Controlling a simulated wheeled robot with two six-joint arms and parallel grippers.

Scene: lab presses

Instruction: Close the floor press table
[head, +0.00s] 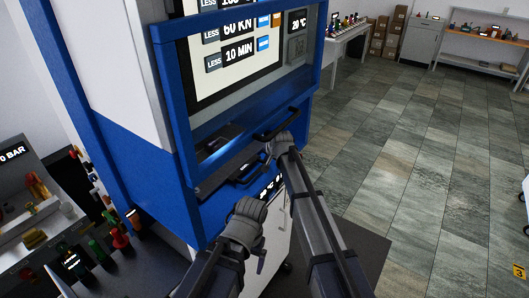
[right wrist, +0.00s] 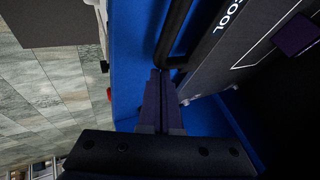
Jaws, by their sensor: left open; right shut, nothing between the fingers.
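The floor press is a tall blue and white machine (head: 172,165) with a screen on its front. Its press table (head: 205,185) is a dark flat part at the front opening, and a black bar handle (head: 277,124) sticks out from it. The handle also shows in the right wrist view (right wrist: 172,35). My right gripper (head: 272,153) is beside the handle. In the right wrist view its fingers (right wrist: 160,78) are shut and empty, with the tips at the handle's lower end; contact is unclear. My left gripper (head: 258,245) is lower, in front of the press's lower front, open and apart from the handle.
A bench (head: 140,272) with several coloured items stands at the left. Shelves (head: 475,48) and cardboard boxes (head: 388,35) stand at the back. The tiled floor (head: 405,150) to the right of the press is clear.

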